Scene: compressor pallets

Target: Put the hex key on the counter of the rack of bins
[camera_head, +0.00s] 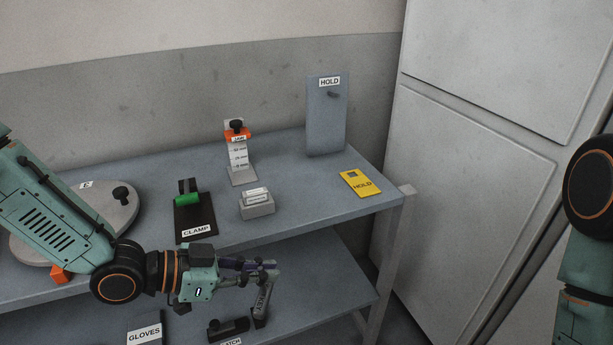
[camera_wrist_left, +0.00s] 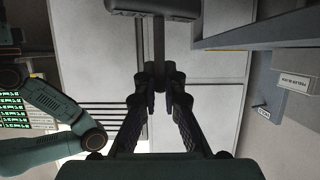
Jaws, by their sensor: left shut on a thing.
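My left gripper (camera_head: 272,271) is in front of the bench's top edge in the head view, above the lower shelf. It is shut on a dark grey T-shaped piece, which I take to be the hex key (camera_head: 262,304); it hangs tilted below the fingertips with the label KEY on it. In the left wrist view the gripper (camera_wrist_left: 160,82) closes around its shaft (camera_wrist_left: 158,50), and its wide crossbar (camera_wrist_left: 155,9) is beyond the fingertips. My right arm shows at the right edge, its gripper out of view. I cannot make out a rack of bins.
A LATCH piece (camera_head: 228,330) lies on the lower shelf. Tall pale cabinets (camera_head: 480,150) stand right.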

